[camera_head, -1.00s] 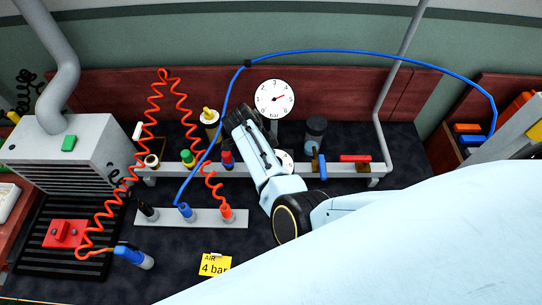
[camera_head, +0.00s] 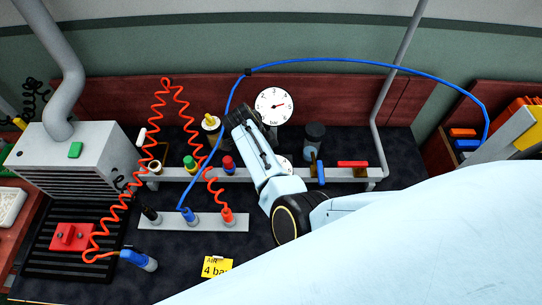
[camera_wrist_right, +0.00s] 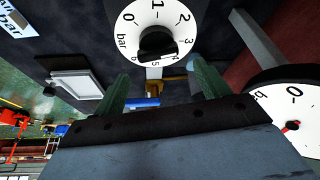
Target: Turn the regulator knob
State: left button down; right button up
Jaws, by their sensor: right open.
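The regulator knob (camera_wrist_right: 156,42) is black and sits on a white round dial (camera_wrist_right: 130,22) numbered in bar in the right wrist view. In the head view a small part of a white dial (camera_head: 285,162) shows beside my right arm; the knob there is hidden. My right gripper (camera_wrist_right: 158,66) is open, its two greenish fingers spread with the dial beyond and between them. No contact with the knob is visible. A round pressure gauge (camera_head: 274,106) stands behind, its red needle pointing right; it also shows at the right of the wrist view (camera_wrist_right: 288,105). My left gripper is out of view.
A yellow card (camera_head: 216,267) reads "AIR 4 bar". A grey rail (camera_head: 340,175) carries coloured fittings and a blue-handled valve (camera_head: 320,172). A blue hose (camera_head: 370,64) arches over the bench. A coiled orange hose (camera_head: 130,190) hangs left, near a grey box (camera_head: 75,160).

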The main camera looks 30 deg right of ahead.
notch_tip(320, 180, up, 7)
jog(key=p, duration=0.3)
jog(key=shift+p, duration=0.4)
jog(key=shift+w+d+f, duration=0.1)
